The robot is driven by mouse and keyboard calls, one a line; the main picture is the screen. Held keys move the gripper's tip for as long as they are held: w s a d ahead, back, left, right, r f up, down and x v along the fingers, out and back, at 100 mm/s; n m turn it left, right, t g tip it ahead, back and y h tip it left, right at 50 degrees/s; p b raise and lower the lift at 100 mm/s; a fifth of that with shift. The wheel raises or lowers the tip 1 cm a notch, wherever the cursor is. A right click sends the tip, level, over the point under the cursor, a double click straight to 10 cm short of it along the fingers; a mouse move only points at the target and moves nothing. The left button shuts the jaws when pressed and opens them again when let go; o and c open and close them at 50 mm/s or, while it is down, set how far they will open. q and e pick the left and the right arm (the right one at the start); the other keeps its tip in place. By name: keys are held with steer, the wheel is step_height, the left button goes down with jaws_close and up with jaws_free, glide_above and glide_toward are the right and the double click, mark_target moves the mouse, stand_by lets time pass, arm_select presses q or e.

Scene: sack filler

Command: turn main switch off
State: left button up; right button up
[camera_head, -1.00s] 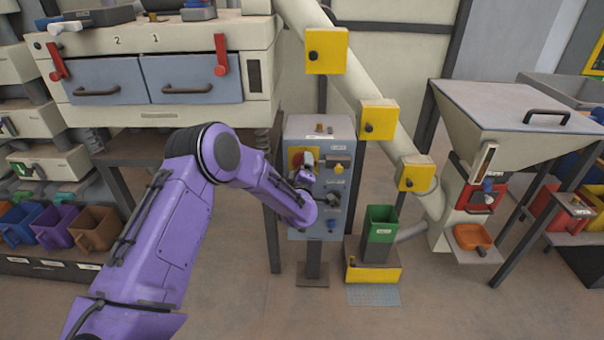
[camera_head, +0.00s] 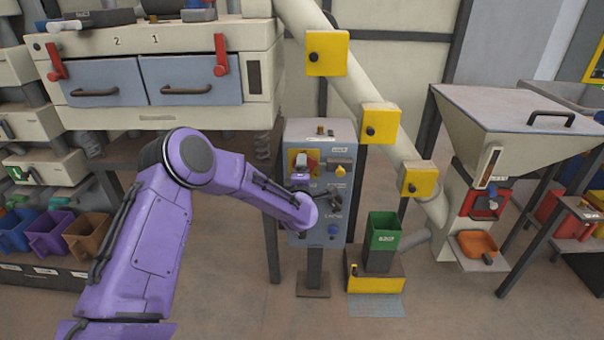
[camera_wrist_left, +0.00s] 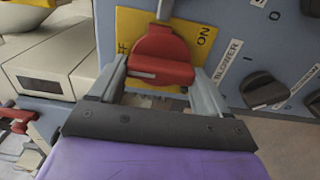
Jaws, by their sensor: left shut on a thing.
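The main switch is a red rotary handle (camera_wrist_left: 160,50) on a yellow plate (camera_wrist_left: 128,25) with an ON label at its right and a partly hidden OFF label at its left. In the head view the red handle (camera_head: 313,160) sits at the upper left of the grey control panel (camera_head: 320,138). My left gripper (camera_wrist_left: 160,72) has one finger on each side of the handle and is shut on it. My right gripper is in neither view.
A black BLOWER knob (camera_wrist_left: 263,90) is close to the right finger, with more knobs beside it.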

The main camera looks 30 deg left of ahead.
arm_select(q)
steer(key=shift+w+a+r, duration=0.1)
steer(key=shift+r, duration=0.2)
steer(key=o, duration=1)
steer(key=v, duration=1)
steer(key=shift+s+f, duration=0.2)
steer(key=shift+f, duration=0.05)
